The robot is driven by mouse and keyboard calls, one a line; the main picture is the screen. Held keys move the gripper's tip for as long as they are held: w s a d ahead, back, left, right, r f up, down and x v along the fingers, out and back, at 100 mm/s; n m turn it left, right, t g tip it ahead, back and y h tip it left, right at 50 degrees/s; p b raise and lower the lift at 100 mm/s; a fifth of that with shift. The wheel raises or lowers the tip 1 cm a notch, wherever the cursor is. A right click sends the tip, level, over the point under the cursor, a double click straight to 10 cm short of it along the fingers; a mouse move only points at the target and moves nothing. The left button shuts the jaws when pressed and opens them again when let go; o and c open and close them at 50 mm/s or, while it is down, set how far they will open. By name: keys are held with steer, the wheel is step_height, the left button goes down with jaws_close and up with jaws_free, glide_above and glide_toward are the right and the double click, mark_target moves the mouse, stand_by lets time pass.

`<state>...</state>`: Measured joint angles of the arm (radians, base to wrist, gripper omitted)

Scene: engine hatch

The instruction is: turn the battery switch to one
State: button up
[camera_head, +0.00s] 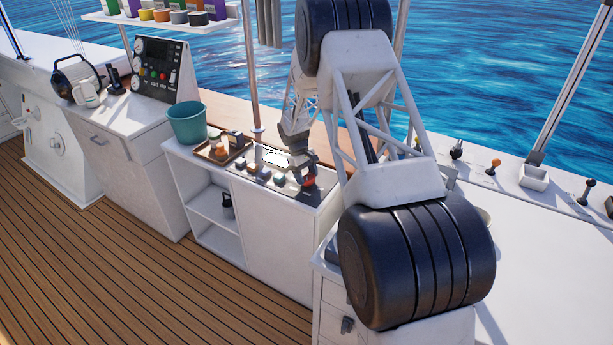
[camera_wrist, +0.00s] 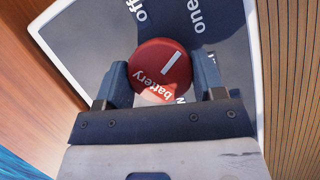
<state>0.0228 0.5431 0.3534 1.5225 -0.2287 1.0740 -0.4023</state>
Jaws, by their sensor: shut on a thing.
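The battery switch (camera_wrist: 152,66) is a round red knob with a white pointer line and the word "battery" on it. In the wrist view its line slants to the upper right, roughly toward the "one" side. The labels "off" (camera_wrist: 138,10) and "one" (camera_wrist: 195,16) are on the dark panel (camera_wrist: 95,40) beyond it. My gripper (camera_wrist: 162,70) is shut on the knob, one dark finger at each side. In the head view the red knob (camera_head: 309,181) shows under my gripper (camera_head: 303,170), at the right end of the panel. Part of the lettering near the right finger is hidden.
Several small blocks or knobs (camera_head: 265,174) lie left of the switch on the same counter. A brown tray (camera_head: 222,150) with small items and a teal bucket (camera_head: 187,123) stand further left. An instrument panel (camera_head: 162,70) stands behind them. The wooden deck (camera_head: 120,260) is clear.

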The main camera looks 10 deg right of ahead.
steer(key=o, duration=0.9)
steer(key=shift+r, duration=0.1)
steer(key=shift+v, duration=3.85)
